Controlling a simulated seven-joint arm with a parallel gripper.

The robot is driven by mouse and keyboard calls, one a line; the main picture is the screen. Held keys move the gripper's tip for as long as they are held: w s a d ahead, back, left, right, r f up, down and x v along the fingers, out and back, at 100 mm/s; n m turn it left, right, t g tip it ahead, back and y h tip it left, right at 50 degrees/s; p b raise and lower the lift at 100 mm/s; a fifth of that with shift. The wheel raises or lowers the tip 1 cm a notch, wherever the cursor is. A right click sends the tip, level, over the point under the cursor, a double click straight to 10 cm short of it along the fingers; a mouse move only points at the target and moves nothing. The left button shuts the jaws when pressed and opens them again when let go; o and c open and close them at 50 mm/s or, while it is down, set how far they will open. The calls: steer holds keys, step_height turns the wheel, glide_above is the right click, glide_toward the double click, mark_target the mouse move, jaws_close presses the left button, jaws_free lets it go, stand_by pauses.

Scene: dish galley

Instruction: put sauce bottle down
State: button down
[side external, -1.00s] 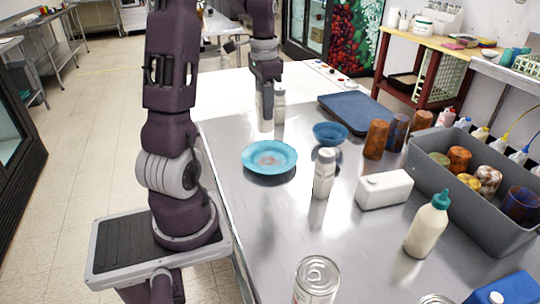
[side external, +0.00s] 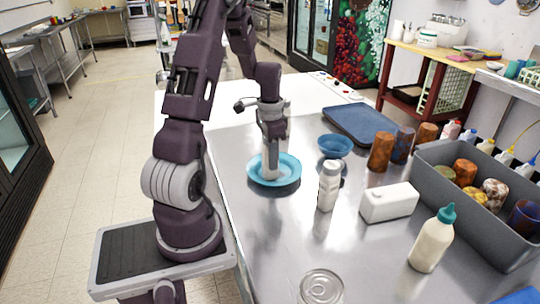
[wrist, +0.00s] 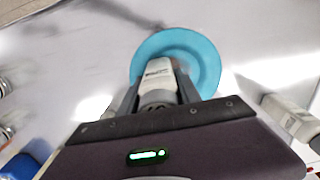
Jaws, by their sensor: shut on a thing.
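My gripper (side external: 272,134) is shut on a white sauce bottle (side external: 270,166), which it holds roughly upright at the blue plate (side external: 292,179). In the side view the bottle's lower end shows in front of the plate's middle; I cannot tell whether it touches the plate. In the wrist view the bottle (wrist: 157,73) sits between the fingers, with the plate (wrist: 208,62) around and behind it. The fingers hide part of the bottle.
Another white bottle (side external: 328,187) stands right of the plate, near a white carton (side external: 389,203). A blue bowl (side external: 335,146) and dark blue tray (side external: 358,122) lie behind. A teal-capped bottle (side external: 432,243) and grey bin (side external: 462,213) are right. The counter's front middle has bare room.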

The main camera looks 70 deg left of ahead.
steer(key=c, duration=0.9)
jaws_free()
steer(key=shift+f, duration=0.1)
steer(key=shift+o, duration=0.2)
step_height(320, 180, up, 12)
steer(key=shift+r, duration=0.15)
steer(key=s+d+r+t+y, duration=0.15)
steer(key=d+r, duration=0.25)
steer(key=d, duration=0.6)
steer(key=s+d+r+t+h, duration=0.15)
steer(key=d+r, duration=0.25)
steer(key=d, duration=0.6)
steer(key=s+d+t, duration=0.2)
steer(key=s+d, duration=0.5)
steer(key=d, duration=0.1)
steer(key=shift+f+t, duration=0.15)
steer(key=shift+t, duration=0.15)
steer(key=shift+o, duration=0.5)
steer(key=shift+d, duration=0.1)
